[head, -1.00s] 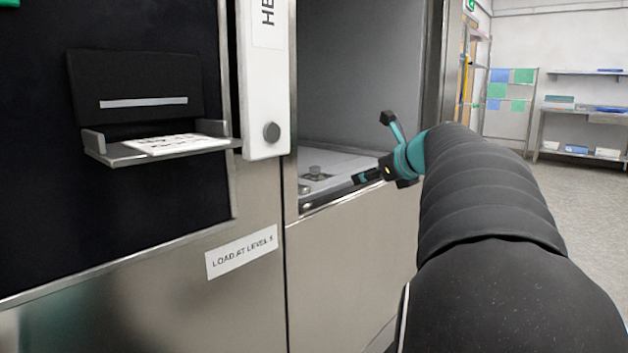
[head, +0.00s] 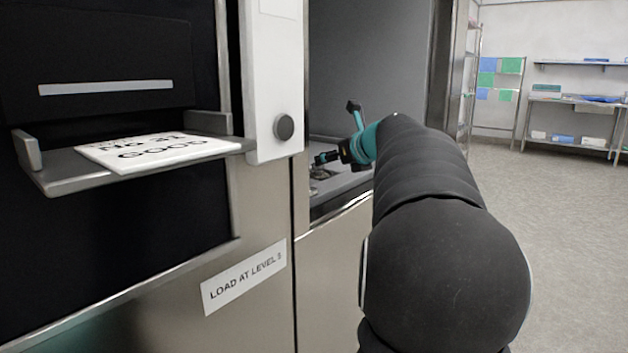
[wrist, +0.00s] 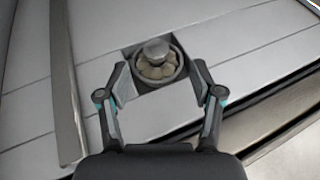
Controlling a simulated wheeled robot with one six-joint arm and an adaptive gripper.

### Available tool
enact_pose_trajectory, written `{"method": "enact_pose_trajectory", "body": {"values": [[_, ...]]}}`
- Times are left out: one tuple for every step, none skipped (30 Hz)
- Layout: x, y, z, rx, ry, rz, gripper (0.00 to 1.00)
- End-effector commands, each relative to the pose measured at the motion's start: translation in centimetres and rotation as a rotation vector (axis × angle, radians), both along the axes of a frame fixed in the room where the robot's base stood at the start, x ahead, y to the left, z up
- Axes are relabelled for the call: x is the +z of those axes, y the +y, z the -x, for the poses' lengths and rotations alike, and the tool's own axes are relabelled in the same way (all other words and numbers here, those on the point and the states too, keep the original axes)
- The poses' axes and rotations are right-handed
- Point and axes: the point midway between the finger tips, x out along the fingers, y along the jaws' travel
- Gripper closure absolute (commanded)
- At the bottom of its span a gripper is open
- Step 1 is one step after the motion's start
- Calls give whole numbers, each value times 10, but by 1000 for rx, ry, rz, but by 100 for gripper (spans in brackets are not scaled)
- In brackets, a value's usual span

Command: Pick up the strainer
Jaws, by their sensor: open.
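The strainer (wrist: 157,66) shows in the wrist view as a round grey cup with a knob on top and lumpy tan pieces around the knob. It sits in a dark square opening in the pale panelled floor of the washer chamber. My gripper (wrist: 158,82) is open, with one finger on each side of the strainer's near part. I cannot tell whether the fingers touch it. In the head view my gripper (head: 322,158) reaches into the chamber, low over its floor; the strainer is hard to make out there.
The chamber's metal front edge (head: 340,208) runs below my arm. A white upright panel with a dark knob (head: 284,126) stands left of the opening. A shelf with a printed card (head: 160,150) juts out further left. Open floor (head: 560,220) lies to the right.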

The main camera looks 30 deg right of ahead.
Motion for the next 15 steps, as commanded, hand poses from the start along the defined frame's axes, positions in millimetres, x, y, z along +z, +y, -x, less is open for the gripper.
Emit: {"method": "enact_pose_trajectory", "body": {"values": [[-4,-1,-7,0,0,0,34],[-5,-1,-11,0,0,0,34],[-6,-2,-14,-1,0,0,34],[-7,-2,-16,-1,0,0,34],[-8,-2,-18,-1,0,0,34],[-8,-1,-20,-1,0,0,34],[-9,-1,-21,0,0,0,34],[-9,-1,-22,0,0,0,34],[-9,-1,-23,0,0,1,34],[-10,0,-25,1,0,1,34],[-11,0,-26,1,0,1,34],[-13,1,-29,3,0,1,34],[-14,2,-32,4,0,1,34],[-16,3,-35,4,0,1,34],[-18,4,-40,4,1,0,34]]}}
